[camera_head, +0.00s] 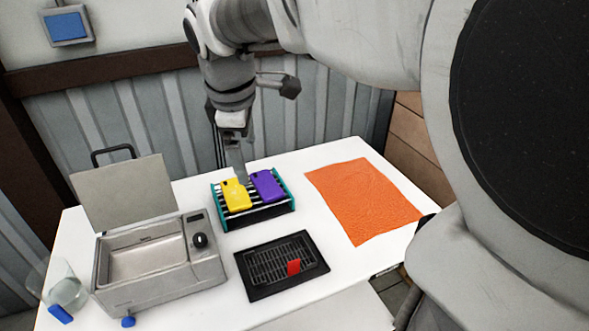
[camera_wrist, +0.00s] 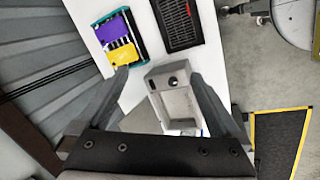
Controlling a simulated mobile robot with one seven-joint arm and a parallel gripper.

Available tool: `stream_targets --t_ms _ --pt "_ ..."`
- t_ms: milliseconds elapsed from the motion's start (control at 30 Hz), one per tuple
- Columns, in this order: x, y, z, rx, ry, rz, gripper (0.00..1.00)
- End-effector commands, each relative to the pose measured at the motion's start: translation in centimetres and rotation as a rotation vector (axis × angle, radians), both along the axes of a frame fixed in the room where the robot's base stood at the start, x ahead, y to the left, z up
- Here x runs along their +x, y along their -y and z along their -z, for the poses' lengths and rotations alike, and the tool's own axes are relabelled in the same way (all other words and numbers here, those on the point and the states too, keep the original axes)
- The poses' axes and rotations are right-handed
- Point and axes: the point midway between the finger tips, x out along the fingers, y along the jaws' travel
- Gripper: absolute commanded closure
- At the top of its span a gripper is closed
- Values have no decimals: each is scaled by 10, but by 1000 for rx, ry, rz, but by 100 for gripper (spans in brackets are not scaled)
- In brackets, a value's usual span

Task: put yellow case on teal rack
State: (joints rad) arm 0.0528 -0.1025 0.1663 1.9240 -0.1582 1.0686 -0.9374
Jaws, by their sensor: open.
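The yellow case (camera_head: 236,195) lies on the left part of the teal rack (camera_head: 218,212), across its dark and light bars. A purple case (camera_head: 268,186) lies beside it on the right part of the rack. My gripper (camera_head: 238,174) is at the rack's back left, close to the yellow case's far end. In the wrist view, my gripper (camera_wrist: 158,74) has its fingers wide apart with nothing held between them. The yellow case (camera_wrist: 123,55) shows there just beyond the left fingertip, apart from the space between the fingers. Contact cannot be told.
A grey metal fryer-like appliance (camera_head: 160,262) with a raised lid stands at left, beside a glass jar (camera_head: 66,290). A black grate tray (camera_head: 258,290) with a red piece (camera_head: 294,267) lies in front of the rack. An orange cloth (camera_head: 365,200) lies at right.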

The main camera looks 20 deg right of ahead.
Motion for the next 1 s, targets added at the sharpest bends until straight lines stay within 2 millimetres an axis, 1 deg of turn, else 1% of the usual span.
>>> stream_targets --t_ms 33,67,167,300,400,500,600,700,1000 --pt "-22 -2 -24 26 87 67 0" --pt "-31 -1 -23 48 100 119 0" --pt "-60 4 -19 123 146 291 0" --pt "-99 10 -6 242 200 532 0" --pt "-124 13 5 331 232 695 0" --pt "-144 15 17 412 253 831 0" --pt "-157 15 25 475 266 928 0" --pt "-164 15 32 512 269 985 0" --pt "-166 15 34 527 268 1009 0"
